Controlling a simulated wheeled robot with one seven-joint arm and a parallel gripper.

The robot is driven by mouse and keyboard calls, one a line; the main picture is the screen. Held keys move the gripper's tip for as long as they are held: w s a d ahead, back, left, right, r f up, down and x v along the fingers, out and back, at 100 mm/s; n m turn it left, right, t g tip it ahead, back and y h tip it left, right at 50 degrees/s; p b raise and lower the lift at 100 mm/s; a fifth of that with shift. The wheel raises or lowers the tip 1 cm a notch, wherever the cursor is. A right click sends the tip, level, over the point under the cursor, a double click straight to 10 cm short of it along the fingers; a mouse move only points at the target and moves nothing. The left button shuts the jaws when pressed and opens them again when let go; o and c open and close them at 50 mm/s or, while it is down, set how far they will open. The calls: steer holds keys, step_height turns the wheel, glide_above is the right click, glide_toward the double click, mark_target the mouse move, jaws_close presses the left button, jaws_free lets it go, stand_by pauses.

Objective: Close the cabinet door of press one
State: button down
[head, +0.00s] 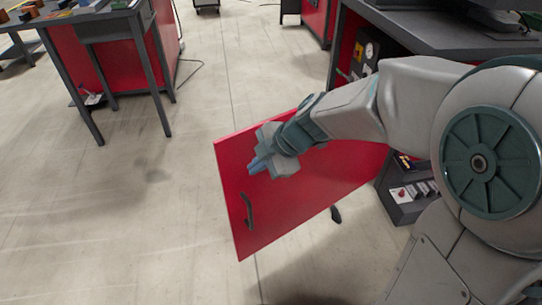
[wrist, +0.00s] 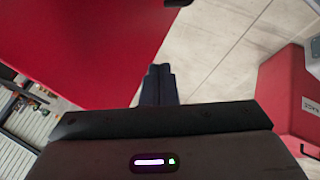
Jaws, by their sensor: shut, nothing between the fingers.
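The red cabinet door (head: 300,205) stands swung open from the dark cabinet (head: 375,55) at the right of the head view. Its black handle (head: 248,211) is near the door's lower left edge. My gripper (head: 257,167) is shut and empty, in front of the door's upper left part; I cannot tell whether it touches the door. In the wrist view the shut fingers (wrist: 158,85) point toward the door's edge, with the red door panel (wrist: 80,45) filling the upper left. My arm hides the door's upper right part and part of the cabinet opening.
A dark table (head: 105,25) with red panels stands at the upper left. A low shelf with small items (head: 408,195) shows inside the cabinet. A red box-like unit (wrist: 285,95) is at the right of the wrist view. The floor (head: 120,215) left of the door is clear.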

mark_target(237, 164)
steer(key=shift+w+a+f, duration=0.1)
steer(key=shift+w+a, duration=0.55)
steer(key=shift+w, duration=0.15)
steer(key=shift+w+a, duration=0.6)
steer(key=shift+w, duration=0.2)
steer(key=shift+w, duration=0.1)
